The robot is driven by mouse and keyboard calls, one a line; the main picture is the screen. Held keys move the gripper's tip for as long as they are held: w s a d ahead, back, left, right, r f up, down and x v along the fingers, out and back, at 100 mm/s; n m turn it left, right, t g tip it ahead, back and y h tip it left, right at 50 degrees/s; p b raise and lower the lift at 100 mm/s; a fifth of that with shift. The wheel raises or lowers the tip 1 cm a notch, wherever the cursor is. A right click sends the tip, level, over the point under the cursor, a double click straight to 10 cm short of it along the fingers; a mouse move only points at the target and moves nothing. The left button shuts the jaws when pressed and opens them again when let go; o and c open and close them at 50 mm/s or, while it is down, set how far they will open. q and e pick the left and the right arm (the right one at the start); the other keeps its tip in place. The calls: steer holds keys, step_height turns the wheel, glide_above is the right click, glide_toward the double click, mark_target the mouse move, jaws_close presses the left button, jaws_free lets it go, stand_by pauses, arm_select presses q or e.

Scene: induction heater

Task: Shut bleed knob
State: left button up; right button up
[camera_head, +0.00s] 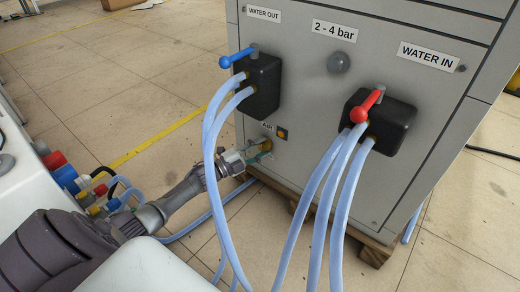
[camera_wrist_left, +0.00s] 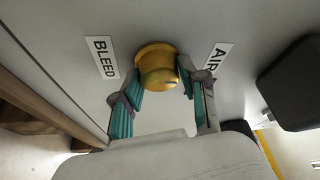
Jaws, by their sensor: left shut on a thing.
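The bleed knob (camera_wrist_left: 158,70) is a round brass-yellow knob on the grey cabinet face, between the BLEED label (camera_wrist_left: 103,57) and the AIR label (camera_wrist_left: 217,58) in the left wrist view. My left gripper (camera_wrist_left: 162,85) has its two teal-padded fingers on either side of the knob and is shut on it. In the head view my left gripper (camera_head: 258,150) reaches the lower left of the cabinet, and the knob is mostly hidden behind the fingers. My right gripper is not in view.
The cabinet (camera_head: 330,110) has a blue-handled valve (camera_head: 238,58) and a red-handled valve (camera_head: 367,106). Light-blue hoses (camera_head: 210,170) hang from both, passing close to my left wrist. The cabinet stands on a wooden pallet (camera_head: 376,250). Coloured connectors (camera_head: 65,175) lie at left.

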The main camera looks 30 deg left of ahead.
arm_select(q)
steer(key=shift+w+a+r+n+t, duration=0.15)
steer(key=shift+n+t, duration=0.15)
steer(key=shift+n, duration=0.3)
steer(key=o, duration=1.1)
steer(key=shift+s+f, duration=0.3)
steer(key=shift+s, duration=0.2)
steer(key=v, duration=1.1)
steer(key=shift+r, duration=0.15)
